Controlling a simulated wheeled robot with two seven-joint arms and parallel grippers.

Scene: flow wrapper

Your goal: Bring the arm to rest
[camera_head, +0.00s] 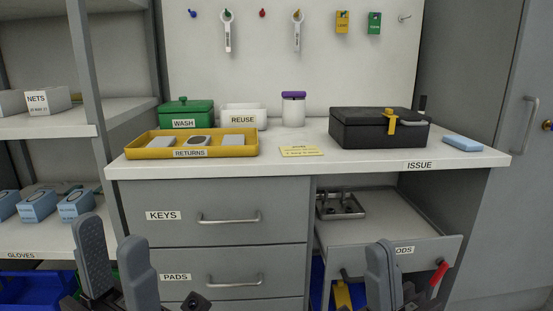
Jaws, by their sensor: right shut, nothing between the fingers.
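My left gripper (112,236) is at the lower left, in front of the drawer cabinet and the glove shelf. Its two grey fingers stand apart with nothing between them. My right gripper (383,252) is at the lower right, in front of the open drawer. Its fingers are together and hold nothing. It hides part of the drawer's label, which reads "ODS". Most of both arms is out of view.
The counter bears a yellow RETURNS tray (250,151), green WASH box (187,109), black case (365,130) and blue block (462,143).

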